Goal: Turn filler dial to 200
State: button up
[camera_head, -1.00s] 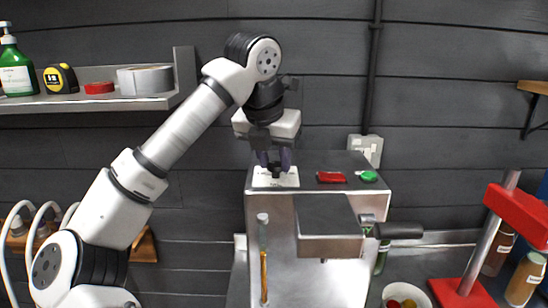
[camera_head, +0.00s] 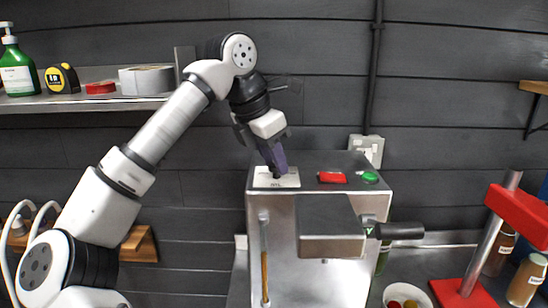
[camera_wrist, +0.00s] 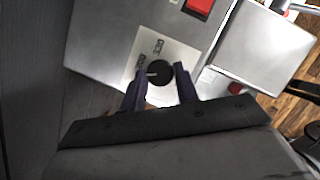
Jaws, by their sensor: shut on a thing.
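The filler dial (camera_wrist: 160,73) is a round black knob on a white label plate (camera_wrist: 176,50), on top of the metal filler machine (camera_wrist: 110,40). In the wrist view a light pointer mark on the knob points to the left of the picture. Small printed marks sit on the plate, too small to read surely. My gripper (camera_wrist: 161,86) has its two dark fingers on either side of the knob, shut on it. In the head view my gripper (camera_head: 278,172) leans over the plate (camera_head: 265,181) from the upper left and hides most of the knob.
A red button (camera_head: 332,177) and a green button (camera_head: 370,177) sit on the machine top, right of the dial. A black-handled lever (camera_head: 400,230) sticks out to the right. A red press stand (camera_head: 480,250) is at the right. A shelf (camera_head: 90,103) is at the left.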

jog(key=m+g, duration=0.1)
jog(key=m, duration=0.1)
jog(key=m+h, duration=0.1)
jog(key=m, duration=0.2)
jog(key=shift+w+a+r+g, duration=0.1)
jog(key=shift+w+g, duration=0.1)
jog(key=shift+g, duration=0.2)
dwell(0.4)
jog(key=o, duration=1)
jog(key=shift+c, duration=0.2)
jog(key=v, duration=1.2)
